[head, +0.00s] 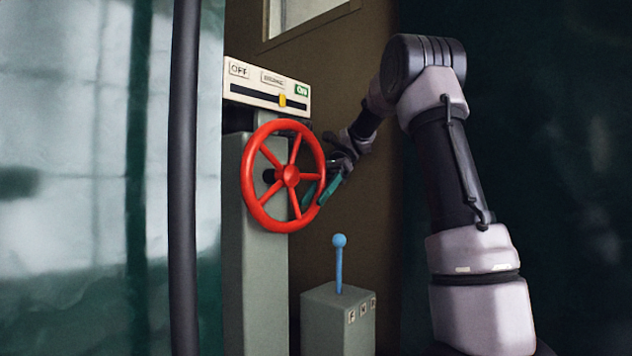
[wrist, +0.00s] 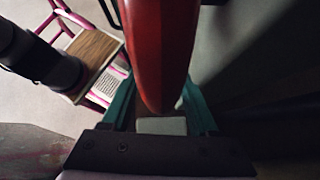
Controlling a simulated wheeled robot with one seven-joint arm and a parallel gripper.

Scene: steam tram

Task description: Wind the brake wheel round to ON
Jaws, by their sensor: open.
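The red brake wheel (head: 287,174) has several spokes and stands upright on a grey-green pedestal (head: 238,270). Above it is a cream indicator panel (head: 262,78) with OFF at the left, a middle label too small to read, and a green label at the right. Its yellow pointer (head: 282,101) sits right of the middle, short of the slot's right end. My gripper (head: 318,190) is at the wheel's lower right rim, its teal fingers apart. In the wrist view the red rim (wrist: 160,50) lies between the open fingers; contact cannot be told.
A blue-knobbed lever (head: 339,262) rises from a low grey box (head: 338,320) below and right of the wheel. A dark vertical pole (head: 184,180) stands left of the pedestal. The wrist view shows a wooden-topped seat (wrist: 92,55) with pink tubing.

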